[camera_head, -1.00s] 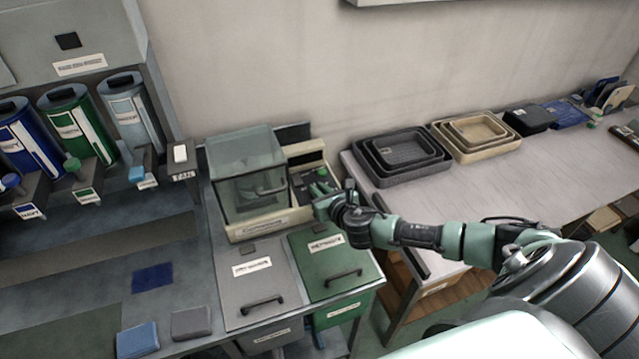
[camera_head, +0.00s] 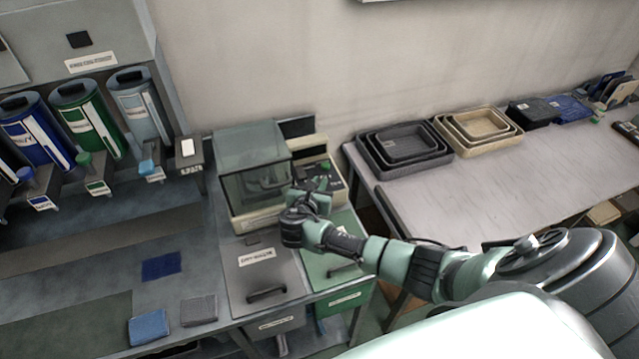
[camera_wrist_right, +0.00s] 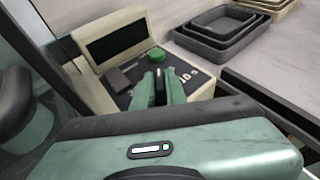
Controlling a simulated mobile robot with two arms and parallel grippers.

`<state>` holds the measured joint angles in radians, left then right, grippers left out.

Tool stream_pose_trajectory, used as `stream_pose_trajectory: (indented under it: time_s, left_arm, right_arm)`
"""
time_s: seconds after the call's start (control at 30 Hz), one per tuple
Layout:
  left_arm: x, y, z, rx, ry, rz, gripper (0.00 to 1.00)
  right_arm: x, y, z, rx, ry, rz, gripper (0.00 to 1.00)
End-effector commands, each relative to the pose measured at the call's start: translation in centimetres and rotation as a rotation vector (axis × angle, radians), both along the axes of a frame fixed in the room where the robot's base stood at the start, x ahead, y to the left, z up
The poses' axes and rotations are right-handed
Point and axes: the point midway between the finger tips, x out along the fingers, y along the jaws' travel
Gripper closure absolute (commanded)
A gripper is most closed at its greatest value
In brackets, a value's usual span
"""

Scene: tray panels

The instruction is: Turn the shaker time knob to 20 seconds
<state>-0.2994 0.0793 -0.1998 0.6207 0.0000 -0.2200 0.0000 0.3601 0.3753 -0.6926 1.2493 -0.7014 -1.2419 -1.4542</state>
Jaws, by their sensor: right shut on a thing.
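The shaker (camera_head: 243,208) stands on the bench, a beige unit with a clear, dark-tinted cover. Its black control panel (camera_wrist_right: 122,101) carries a green button (camera_wrist_right: 156,53), a dark lever-like part (camera_wrist_right: 119,80) and small round controls at the right. A dark screen (camera_wrist_right: 115,40) is above the panel. My right gripper (camera_head: 321,187), also in the wrist view (camera_wrist_right: 160,88), is at the panel, its green fingers shut on a narrow black knob (camera_wrist_right: 160,86). The fingers hide most of the knob, and its setting cannot be read. My left gripper is out of view.
Nested dark trays (camera_head: 405,165) and beige trays (camera_head: 497,147) sit on the right table, right of the shaker. Blue, green and grey dispensers (camera_head: 140,105) stand at the left. A grey lidded bin (camera_head: 290,274) and a green one (camera_head: 318,268) are below the shaker.

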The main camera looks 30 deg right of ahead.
Motion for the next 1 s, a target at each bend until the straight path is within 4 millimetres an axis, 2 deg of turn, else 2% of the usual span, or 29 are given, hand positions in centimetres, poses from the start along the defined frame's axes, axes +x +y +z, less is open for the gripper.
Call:
stream_pose_trajectory:
  time_s: [0.5, 0.53, 0.6, 1.0]
  left_arm:
    - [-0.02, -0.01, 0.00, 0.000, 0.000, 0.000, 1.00]
    - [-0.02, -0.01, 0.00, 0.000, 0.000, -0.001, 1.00]
    - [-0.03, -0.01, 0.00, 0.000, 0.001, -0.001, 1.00]
    - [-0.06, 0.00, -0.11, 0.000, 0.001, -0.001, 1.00]
  right_arm:
    - [0.05, 0.02, 0.05, -0.002, -0.001, -0.020, 1.00]
    - [0.05, 0.02, 0.06, -0.002, -0.001, -0.019, 0.85]
    - [0.05, 0.02, 0.06, -0.002, -0.001, -0.019, 0.65]
    - [-0.23, 0.38, 0.16, 0.000, -0.002, -0.018, 0.65]
